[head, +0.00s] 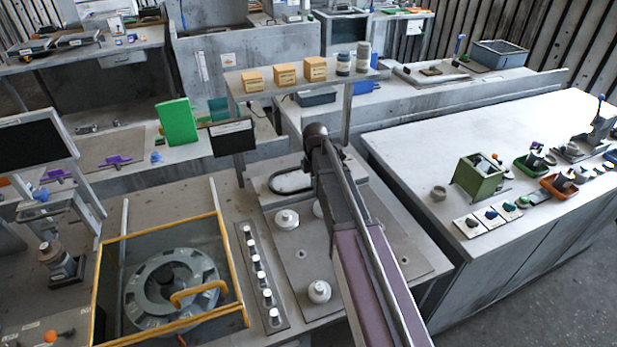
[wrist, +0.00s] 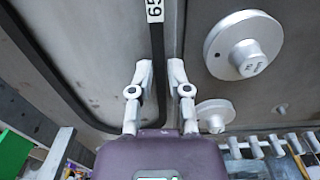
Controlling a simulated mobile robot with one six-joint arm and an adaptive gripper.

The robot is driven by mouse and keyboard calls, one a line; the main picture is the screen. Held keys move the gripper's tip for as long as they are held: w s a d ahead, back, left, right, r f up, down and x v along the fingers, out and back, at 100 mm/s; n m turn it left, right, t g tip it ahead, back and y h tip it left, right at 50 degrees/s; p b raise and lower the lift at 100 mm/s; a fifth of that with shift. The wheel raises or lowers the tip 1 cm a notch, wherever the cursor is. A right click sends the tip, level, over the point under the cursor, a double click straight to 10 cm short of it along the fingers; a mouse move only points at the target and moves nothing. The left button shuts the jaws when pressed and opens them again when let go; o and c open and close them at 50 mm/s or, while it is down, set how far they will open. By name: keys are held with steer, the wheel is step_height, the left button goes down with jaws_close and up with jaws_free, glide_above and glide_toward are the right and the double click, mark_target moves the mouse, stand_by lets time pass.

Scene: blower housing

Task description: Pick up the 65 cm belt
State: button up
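The 65 cm belt is a thin black loop. In the head view the belt (head: 291,191) lies on a grey plate on the bench, with its right part hidden behind my arm. In the wrist view a straight run of the belt (wrist: 158,40) carries a white tag (wrist: 154,10) reading "65". My gripper (wrist: 160,70) is open, with one finger on each side of this run. The gripper's fingers are hidden in the head view.
Light round pulleys (head: 286,219) stand on the plate beside my arm. A row of white-topped pegs (head: 257,279) and a yellow-framed blower housing (head: 172,286) lie to the left. A raised shelf with several small boxes (head: 285,74) stands behind the arm.

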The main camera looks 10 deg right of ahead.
steer(key=shift+r, duration=0.15)
jaws_close()
steer(key=shift+r+p, duration=0.95)
steer(key=shift+p, duration=0.2)
steer(key=shift+r+p, duration=0.8)
steer(key=shift+r, duration=0.05)
steer(key=s+a, duration=0.2)
steer(key=s, duration=0.3)
steer(key=s+a, duration=0.2)
steer(key=s, duration=0.2)
steer(key=s+a+r+p, duration=0.1)
steer(key=s+a, duration=0.1)
steer(key=s, duration=0.3)
steer(key=shift+s+a, duration=0.2)
steer(key=shift+s, duration=0.15)
steer(key=shift+r, duration=0.2)
steer(key=shift+r+p, duration=2.35)
steer(key=shift+p, duration=0.25)
